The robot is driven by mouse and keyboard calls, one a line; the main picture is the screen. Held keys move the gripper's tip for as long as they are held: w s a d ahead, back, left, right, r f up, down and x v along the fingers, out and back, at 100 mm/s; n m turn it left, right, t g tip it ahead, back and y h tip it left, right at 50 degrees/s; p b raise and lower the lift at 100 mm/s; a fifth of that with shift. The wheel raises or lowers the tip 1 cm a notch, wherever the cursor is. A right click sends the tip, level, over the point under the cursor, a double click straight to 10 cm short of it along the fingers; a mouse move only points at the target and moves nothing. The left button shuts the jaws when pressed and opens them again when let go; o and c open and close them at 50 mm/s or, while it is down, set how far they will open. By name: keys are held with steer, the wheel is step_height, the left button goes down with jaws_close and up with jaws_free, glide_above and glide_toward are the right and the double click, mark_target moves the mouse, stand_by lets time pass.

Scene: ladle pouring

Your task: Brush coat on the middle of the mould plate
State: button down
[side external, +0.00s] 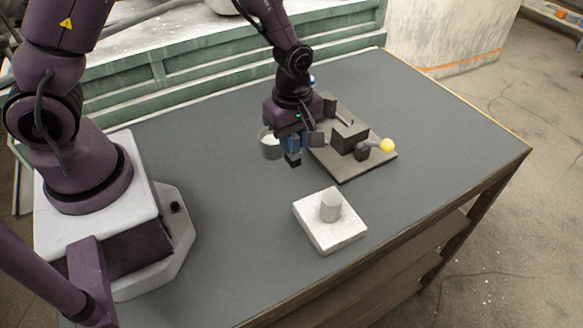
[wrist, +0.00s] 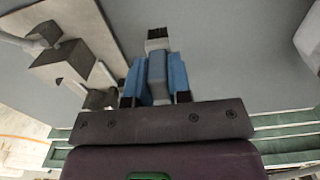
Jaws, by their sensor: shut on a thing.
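My gripper (side external: 291,142) is shut on a brush, above the table and left of the dark fixture. In the wrist view, the brush's grey handle (wrist: 158,85) sits between the blue fingers, and its dark bristles (wrist: 158,34) point away from the gripper. A pale square plate (side external: 318,240) lies on the table below and right of the gripper, with a short grey cylinder (side external: 330,206) upright on it. A brown-grey flat plate (side external: 341,171) carries dark blocks and a lever. I cannot tell for sure which of these is the mould plate. The brush is apart from both.
A small cup (side external: 268,150) with white contents stands just left of and behind my gripper. The lever's yellow knob (side external: 387,146) sticks out to the right. The grey table top (side external: 440,130) is clear at the right and around the pale plate. A green rail runs behind.

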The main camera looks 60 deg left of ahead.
stand_by(0.4)
steer(key=shift+w+a+r, duration=0.1)
steer(key=shift+w+a, duration=0.05)
steer(key=shift+a, duration=1.55)
steer(key=shift+w+a+r, duration=0.1)
steer(key=shift+a, duration=1.65)
steer(key=shift+w+a+r, duration=0.1)
steer(key=shift+w+a, duration=0.05)
steer(key=shift+a, duration=1.55)
steer(key=shift+f, duration=0.2)
steer(key=shift+f, duration=1)
steer(key=shift+f, duration=0.6)
